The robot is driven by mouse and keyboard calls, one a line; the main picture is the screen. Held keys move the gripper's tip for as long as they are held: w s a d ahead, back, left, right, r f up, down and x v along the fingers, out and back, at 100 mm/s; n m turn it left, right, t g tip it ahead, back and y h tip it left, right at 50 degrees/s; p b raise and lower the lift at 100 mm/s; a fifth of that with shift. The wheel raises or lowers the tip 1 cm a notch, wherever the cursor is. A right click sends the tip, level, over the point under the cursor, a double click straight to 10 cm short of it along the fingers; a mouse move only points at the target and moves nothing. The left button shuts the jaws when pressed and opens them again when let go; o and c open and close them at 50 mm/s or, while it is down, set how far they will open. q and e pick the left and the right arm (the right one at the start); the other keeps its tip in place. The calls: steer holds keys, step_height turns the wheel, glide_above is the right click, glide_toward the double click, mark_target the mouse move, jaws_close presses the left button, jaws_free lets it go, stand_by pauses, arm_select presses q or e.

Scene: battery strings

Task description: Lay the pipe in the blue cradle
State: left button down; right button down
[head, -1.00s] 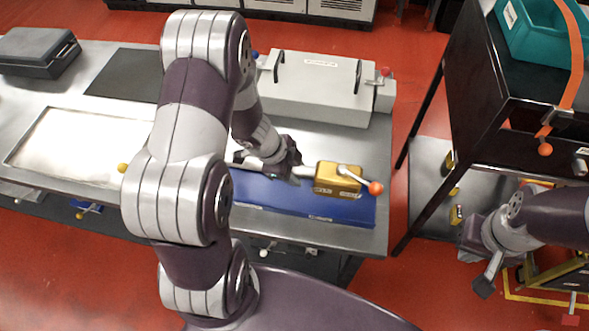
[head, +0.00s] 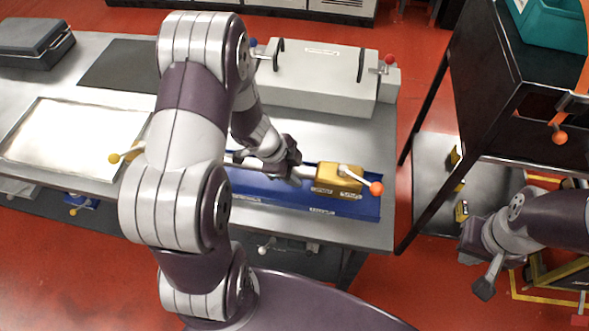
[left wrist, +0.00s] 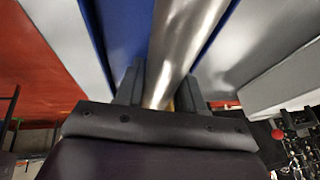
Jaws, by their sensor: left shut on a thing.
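My left gripper (head: 282,170) is shut on the silver pipe, over the blue cradle. In the left wrist view the pipe (left wrist: 182,40) runs lengthwise between the two fingers (left wrist: 160,92), with blue on both sides of it. The blue cradle (head: 262,188) lies along the table's front edge. The pipe lines up with the cradle's length; whether it touches the bottom is hidden. A yellow block (head: 332,176) with an orange-ball lever sits at the cradle's right end, by the pipe. My arm hides the cradle's left part. My right gripper (head: 478,262) hangs away at the right; its jaw opening is unclear.
A grey case with two handles (head: 318,78) stands behind the cradle. A pale tray (head: 62,140), a dark mat (head: 118,64) and a grey box (head: 34,48) are further left. A black rack (head: 490,110) stands at the right.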

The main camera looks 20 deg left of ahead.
arm_select(q)
steer(key=shift+f+b, duration=0.35)
steer(key=shift+f, duration=0.1)
steer(key=c, duration=0.6)
jaws_free()
steer(key=shift+s, duration=0.1)
steer(key=p+v, duration=0.6)
steer(key=v, duration=0.6)
steer(key=shift+r, duration=0.3)
steer(key=shift+a, duration=0.1)
